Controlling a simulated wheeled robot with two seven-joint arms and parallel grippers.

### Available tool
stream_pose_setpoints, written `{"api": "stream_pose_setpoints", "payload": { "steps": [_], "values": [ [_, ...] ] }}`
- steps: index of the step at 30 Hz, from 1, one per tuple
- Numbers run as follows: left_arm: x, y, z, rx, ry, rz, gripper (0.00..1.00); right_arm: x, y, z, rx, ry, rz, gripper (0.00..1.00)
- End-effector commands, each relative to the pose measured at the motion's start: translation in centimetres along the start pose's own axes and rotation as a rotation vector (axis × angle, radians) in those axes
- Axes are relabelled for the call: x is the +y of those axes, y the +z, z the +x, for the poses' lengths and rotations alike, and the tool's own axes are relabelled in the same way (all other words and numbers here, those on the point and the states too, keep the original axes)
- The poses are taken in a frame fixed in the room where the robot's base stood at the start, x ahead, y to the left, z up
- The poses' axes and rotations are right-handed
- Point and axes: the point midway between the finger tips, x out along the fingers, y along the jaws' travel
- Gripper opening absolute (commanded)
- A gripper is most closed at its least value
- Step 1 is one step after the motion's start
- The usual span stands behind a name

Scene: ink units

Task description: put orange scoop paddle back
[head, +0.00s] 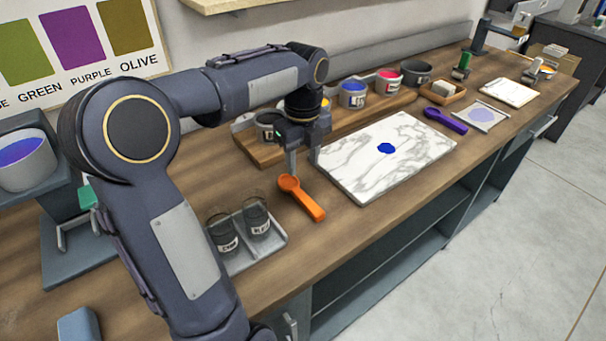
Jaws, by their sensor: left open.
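The orange scoop paddle (306,203) lies on the wooden counter, between the small tray of dark jars and the marble slab. Its round bowl end points toward the back and its handle toward the counter's front edge. My left gripper (303,160) hangs with its fingers pointing down, open, with nothing seen between them. It is just behind and above the scoop's bowl end, near the slab's left corner. I cannot tell the exact height of the fingertips. My right gripper is not in view.
A white marble slab (420,150) with a blue ink blob (385,148) lies to the right. A grey tray (270,248) holds dark jars. Ink pots stand on a wooden rack (375,112) behind. A purple paddle (445,121) lies beyond the slab. The front counter strip is clear.

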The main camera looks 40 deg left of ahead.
Motion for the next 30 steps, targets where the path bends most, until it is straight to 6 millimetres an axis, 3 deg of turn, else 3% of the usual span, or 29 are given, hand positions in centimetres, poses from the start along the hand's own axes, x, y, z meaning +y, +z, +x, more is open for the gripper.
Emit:
{"api": "stream_pose_setpoints", "payload": {
  "steps": [7,11,17,24,30],
  "values": [
    [0.2,-0.3,-2.4,-0.001,-0.008,-0.024,0.43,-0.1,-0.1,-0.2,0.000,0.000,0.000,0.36],
    [1.7,-2.3,-2.8,0.007,-0.055,-0.193,0.43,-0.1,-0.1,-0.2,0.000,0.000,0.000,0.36],
    [6.0,-7.9,-2.1,0.113,-0.190,-0.742,0.43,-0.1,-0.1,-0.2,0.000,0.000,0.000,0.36],
    [10.9,-14.4,1.2,0.406,-0.260,-1.450,0.43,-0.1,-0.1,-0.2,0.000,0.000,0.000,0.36],
    [12.8,-17.7,3.7,0.622,-0.213,-1.826,0.43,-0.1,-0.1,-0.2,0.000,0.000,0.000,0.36]
  ]
}}
